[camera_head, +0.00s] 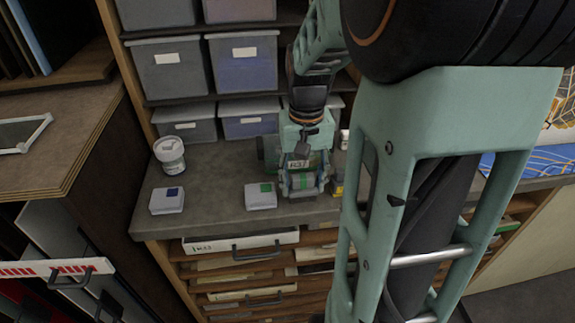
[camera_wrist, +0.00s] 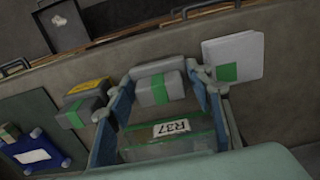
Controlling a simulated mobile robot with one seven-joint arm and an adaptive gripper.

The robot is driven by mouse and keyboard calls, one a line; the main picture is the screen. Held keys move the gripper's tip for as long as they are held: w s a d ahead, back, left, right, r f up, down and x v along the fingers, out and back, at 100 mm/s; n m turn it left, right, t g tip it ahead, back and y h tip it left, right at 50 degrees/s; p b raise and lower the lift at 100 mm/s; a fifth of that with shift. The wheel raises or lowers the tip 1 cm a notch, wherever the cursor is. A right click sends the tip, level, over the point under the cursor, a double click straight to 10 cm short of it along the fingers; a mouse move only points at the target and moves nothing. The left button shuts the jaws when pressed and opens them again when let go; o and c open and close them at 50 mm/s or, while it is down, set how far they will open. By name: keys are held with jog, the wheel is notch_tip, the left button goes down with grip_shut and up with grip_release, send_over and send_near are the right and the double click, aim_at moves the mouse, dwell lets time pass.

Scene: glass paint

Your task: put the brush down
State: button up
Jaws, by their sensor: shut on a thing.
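My gripper (camera_head: 303,188) hangs low over the grey counter, near its front edge. In the wrist view its fingertips (camera_wrist: 160,86) flank a small grey block with a green band (camera_wrist: 155,92), and the gripper looks shut on it. The same banded block shows in the head view (camera_head: 303,183). I cannot tell whether it is the brush; no handle or bristles show clearly. I cannot tell whether the block touches the counter. A green see-through piece labelled R37 (camera_wrist: 172,145) lies between the finger links in the wrist view.
A white box with a green patch (camera_head: 260,196) stands left of my gripper, and a blue-marked one (camera_head: 167,201) farther left, near a white-lidded jar (camera_head: 170,154). A grey and yellow block (camera_wrist: 86,103) is close beside one finger. Grey bins (camera_head: 244,62) stand behind. Bare counter (camera_head: 215,175) lies between.

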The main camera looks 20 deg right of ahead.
aim_at(303, 177)
jog(key=o, duration=1)
jog(key=shift+f, duration=0.15)
notch_tip(303, 177, up, 12)
jog(key=shift+r+p, duration=0.2)
jog(key=shift+p, duration=0.15)
